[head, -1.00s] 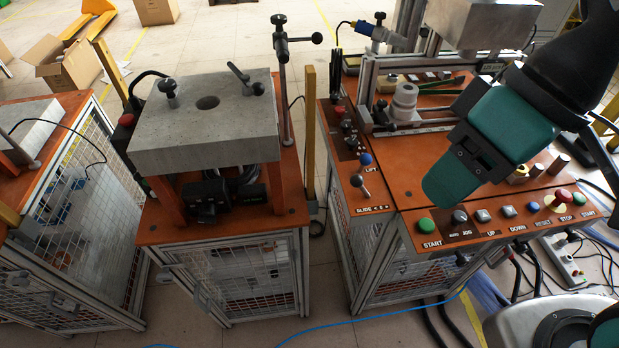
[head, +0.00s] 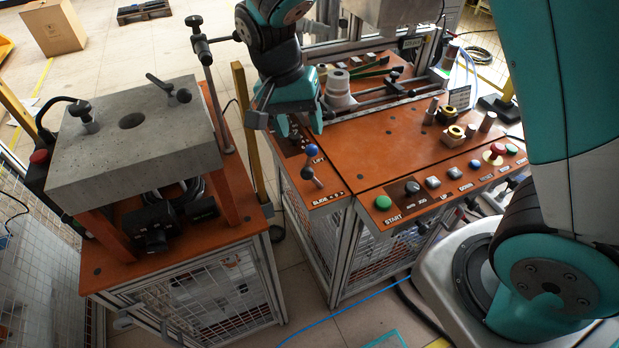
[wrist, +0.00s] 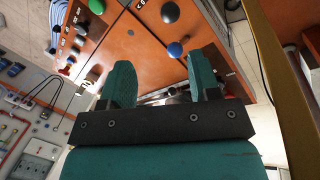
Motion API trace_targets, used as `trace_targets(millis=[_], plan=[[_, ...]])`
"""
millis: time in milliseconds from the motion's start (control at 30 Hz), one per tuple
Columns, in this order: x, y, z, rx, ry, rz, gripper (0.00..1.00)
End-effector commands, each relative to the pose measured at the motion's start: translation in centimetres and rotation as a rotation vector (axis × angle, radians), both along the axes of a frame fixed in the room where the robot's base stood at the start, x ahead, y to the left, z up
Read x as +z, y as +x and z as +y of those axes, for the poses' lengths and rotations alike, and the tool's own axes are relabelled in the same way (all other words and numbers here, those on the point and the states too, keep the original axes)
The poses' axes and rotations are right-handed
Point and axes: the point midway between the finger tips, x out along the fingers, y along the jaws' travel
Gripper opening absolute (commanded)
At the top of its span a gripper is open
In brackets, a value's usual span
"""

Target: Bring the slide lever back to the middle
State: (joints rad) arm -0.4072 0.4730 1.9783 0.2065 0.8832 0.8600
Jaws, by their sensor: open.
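My gripper (head: 300,128) is open and points down, behind and a little above both knobs in the head view. In the wrist view, my gripper's fingers (wrist: 162,62) are apart with nothing held. The blue knob (wrist: 175,50) shows between them, and the dark slide knob (wrist: 170,12) lies farther out, beyond the tips.
The green START button (head: 383,202) and a row of other buttons line the panel's front edge. A yellow post (head: 246,125) stands just left of my gripper. A grey block (head: 130,140) sits on the left orange table. A white cylinder (head: 339,90) stands right of my gripper.

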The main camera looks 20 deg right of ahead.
Motion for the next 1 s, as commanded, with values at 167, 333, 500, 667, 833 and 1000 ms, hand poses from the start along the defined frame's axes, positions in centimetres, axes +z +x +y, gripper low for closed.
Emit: trace_targets(millis=[167, 333, 500, 667, 833, 1000], plan=[[-3.0, -0.2, -0.1, 0.001, 0.0, 0.008, 0.56], [-6.9, -0.2, -0.2, 0.003, 0.0, 0.007, 0.56], [-10.4, -0.7, -0.9, 0.001, 0.001, 0.007, 0.56], [-12.9, -1.0, -1.3, 0.002, 0.002, 0.005, 0.56], [-14.2, -1.1, -1.6, 0.002, 0.003, 0.002, 0.56], [-14.4, -1.1, -1.6, 0.003, 0.004, 0.001, 0.56]])
